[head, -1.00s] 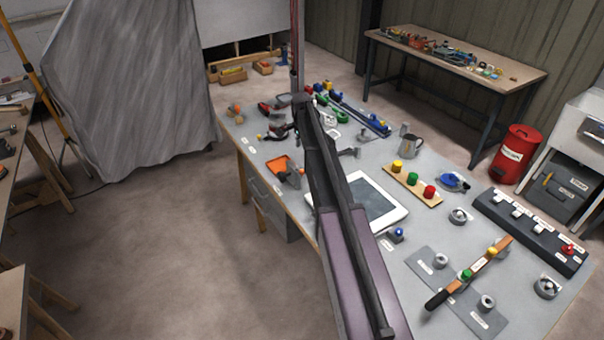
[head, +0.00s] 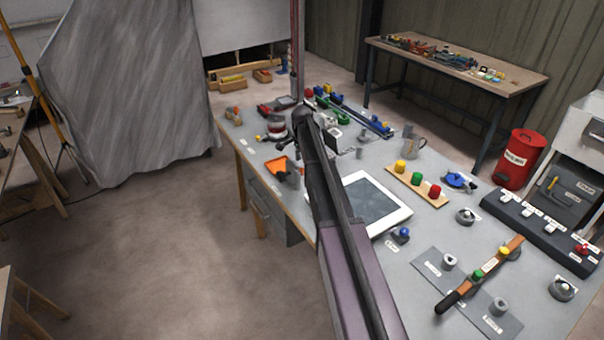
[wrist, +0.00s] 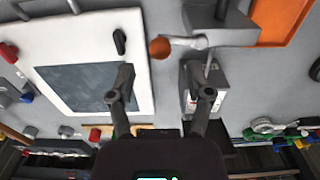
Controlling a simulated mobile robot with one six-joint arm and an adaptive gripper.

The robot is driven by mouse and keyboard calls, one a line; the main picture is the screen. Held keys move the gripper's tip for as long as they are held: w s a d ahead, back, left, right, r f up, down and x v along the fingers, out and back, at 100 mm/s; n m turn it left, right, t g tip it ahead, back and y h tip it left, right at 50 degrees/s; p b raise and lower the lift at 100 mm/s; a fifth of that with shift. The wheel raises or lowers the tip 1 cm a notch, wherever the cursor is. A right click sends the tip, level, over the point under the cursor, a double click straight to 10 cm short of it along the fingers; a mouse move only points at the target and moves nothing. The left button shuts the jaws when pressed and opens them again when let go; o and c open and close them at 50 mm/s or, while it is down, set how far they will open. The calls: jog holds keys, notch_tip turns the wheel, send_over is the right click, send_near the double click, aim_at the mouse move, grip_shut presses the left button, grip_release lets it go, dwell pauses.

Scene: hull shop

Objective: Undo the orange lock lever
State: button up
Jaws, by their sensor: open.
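In the wrist view an orange ball knob (wrist: 160,47) sits at the end of a short pale grey lever arm (wrist: 187,42). The arm runs right to a grey block (wrist: 228,28). My gripper (wrist: 163,85) is open and empty. Its two dark fingertips stand apart in the picture, below the knob and one to each side of it. I cannot tell its height above the bench. In the head view my own arm covers much of this area, and I cannot make out the knob there.
An orange tray (head: 278,165) lies by the bench's left edge. A white-framed dark panel (head: 401,216) lies right of my arm. A board with yellow, green and red buttons (head: 416,178) and a black-handled bar (head: 447,302) are further right.

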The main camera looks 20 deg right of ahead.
jog(key=shift+f+b, duration=1.6)
jog(key=shift+f, duration=0.3)
grip_shut()
